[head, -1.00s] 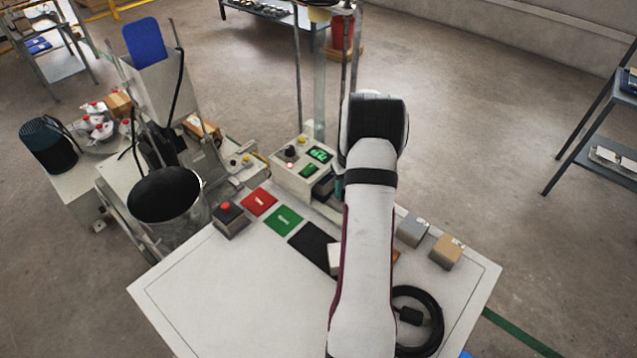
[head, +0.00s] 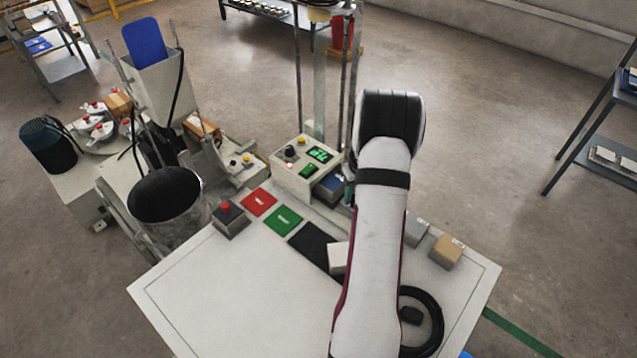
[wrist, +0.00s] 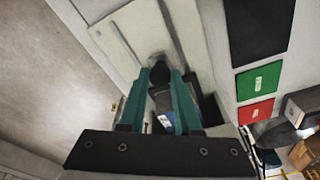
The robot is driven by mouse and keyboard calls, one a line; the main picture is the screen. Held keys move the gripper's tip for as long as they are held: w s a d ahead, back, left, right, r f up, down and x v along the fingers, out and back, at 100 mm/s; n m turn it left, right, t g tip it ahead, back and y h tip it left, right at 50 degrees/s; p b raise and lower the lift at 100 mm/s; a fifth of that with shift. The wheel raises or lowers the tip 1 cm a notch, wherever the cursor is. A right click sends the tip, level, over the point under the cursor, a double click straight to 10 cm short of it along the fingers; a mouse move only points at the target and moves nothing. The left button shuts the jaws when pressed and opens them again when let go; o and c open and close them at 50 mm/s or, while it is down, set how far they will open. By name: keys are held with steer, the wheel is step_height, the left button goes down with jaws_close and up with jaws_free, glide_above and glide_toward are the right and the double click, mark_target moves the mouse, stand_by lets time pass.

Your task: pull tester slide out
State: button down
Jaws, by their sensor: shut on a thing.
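The tester (head: 305,168) is a pale box with a lit green display, a knob and buttons, at the table's back edge in the head view. Its slide (head: 330,187) sticks out on the right side and carries a dark blue piece. My gripper (wrist: 160,78) has teal fingers shut on a dark knob, which I take to be the slide's handle (wrist: 160,71), in the wrist view. A dark part with a small blue and white patch (wrist: 164,118) shows between the fingers. In the head view my arm hides most of the gripper and the handle.
Red (head: 259,202), green (head: 283,221) and black (head: 313,243) pads lie on the white table, with a white block (head: 338,258) by the black one. Grey and tan (head: 446,251) blocks and a coiled black cable (head: 428,318) lie right. The table's front left is clear.

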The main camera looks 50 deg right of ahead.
steer(key=shift+s, duration=2.8)
steer(key=c, duration=0.6)
jaws_free()
steer(key=shift+c, duration=0.2)
step_height(320, 180, up, 6)
